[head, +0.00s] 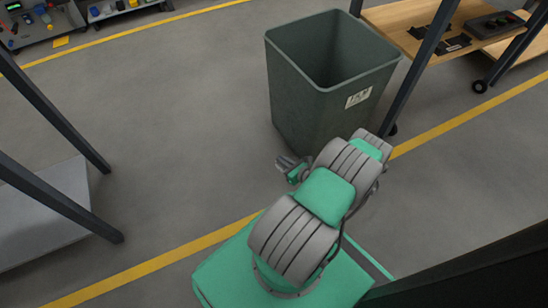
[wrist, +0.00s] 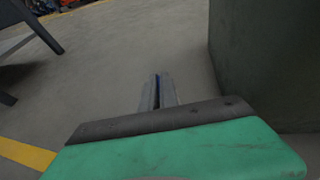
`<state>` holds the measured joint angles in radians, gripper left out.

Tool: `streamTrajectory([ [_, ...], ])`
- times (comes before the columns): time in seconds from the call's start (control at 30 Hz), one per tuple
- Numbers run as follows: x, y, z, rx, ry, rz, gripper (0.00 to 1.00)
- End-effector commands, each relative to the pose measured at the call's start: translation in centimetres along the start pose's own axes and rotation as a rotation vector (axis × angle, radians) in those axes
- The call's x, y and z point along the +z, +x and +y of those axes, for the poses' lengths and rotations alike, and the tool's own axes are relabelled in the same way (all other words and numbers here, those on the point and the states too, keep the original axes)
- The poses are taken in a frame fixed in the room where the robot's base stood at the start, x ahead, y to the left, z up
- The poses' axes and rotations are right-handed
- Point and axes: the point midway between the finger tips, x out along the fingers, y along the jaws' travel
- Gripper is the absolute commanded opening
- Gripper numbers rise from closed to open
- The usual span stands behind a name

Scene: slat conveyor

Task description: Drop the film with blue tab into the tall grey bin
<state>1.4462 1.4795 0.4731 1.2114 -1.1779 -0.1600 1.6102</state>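The tall grey bin (head: 310,105) stands on the floor ahead, open at the top, with a small white label on its front. Its inside looks empty as far as I see. The bin's side (wrist: 270,65) fills the right of the wrist view. My gripper (head: 284,163) is left of the bin's base in the head view, outside the bin.
A wooden table (head: 400,20) with dark items stands behind the bin at right. Dark frame legs (head: 60,115) and a grey panel (head: 45,210) are at left. A workbench (head: 40,30) is at the far left. Open floor lies between.

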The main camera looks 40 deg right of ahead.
Motion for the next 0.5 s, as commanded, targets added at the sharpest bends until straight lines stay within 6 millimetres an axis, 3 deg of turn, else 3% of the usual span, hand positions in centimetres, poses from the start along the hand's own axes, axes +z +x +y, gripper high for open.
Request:
streamTrajectory([
  [0.03,0.3,-2.1,-0.3,-0.01,0.01,0.002,0.0],
  [0.2,0.1,-6.5,-0.7,-0.006,0.007,0.001,0.0],
  [0.33,0.0,-8.2,-0.8,-0.002,0.005,0.001,0.0],
  [0.5,-0.1,-8.8,-0.7,0.0,0.003,0.001,0.0],
])
